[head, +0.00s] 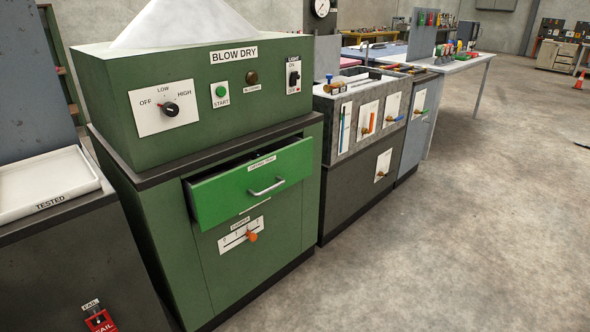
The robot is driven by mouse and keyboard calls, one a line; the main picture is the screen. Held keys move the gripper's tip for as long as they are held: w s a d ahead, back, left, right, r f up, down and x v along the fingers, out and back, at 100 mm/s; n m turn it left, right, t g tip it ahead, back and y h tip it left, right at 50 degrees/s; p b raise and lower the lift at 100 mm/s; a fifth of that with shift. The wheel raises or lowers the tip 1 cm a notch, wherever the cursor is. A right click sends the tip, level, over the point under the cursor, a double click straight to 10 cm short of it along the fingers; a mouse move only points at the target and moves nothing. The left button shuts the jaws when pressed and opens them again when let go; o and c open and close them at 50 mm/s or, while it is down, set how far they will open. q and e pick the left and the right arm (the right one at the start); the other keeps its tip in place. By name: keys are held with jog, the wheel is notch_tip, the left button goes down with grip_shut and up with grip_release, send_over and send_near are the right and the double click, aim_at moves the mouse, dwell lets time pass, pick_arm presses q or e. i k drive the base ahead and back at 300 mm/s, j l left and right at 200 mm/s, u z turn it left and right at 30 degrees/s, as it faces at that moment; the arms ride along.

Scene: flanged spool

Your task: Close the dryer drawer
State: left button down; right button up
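The dryer drawer (232,194) is a bright green front in the dark green blow dry cabinet (158,215). It stands partly pulled out, with a dark gap along its top and the inside hardly visible. A metal bar handle (267,187) crosses its front, below a small white label. The dryer housing (200,100) sits above on a dark top, with a dial, a start button and a light switch. Neither of my grippers shows in the head view.
An orange knob (252,236) on a slotted plate sits below the drawer. At left a white tray (45,183) marked TESTED rests on a dark counter, with a red FAIL box (101,321) below. A grey panelled unit (358,125) stands at right. The floor (440,250) in front is clear.

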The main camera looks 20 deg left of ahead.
aim_at(213, 195)
jog(key=i+j, duration=0.1)
jog(key=i, duration=0.4)
jog(key=i+j, duration=0.1)
jog(key=i, duration=0.35)
jog(key=u, duration=0.05)
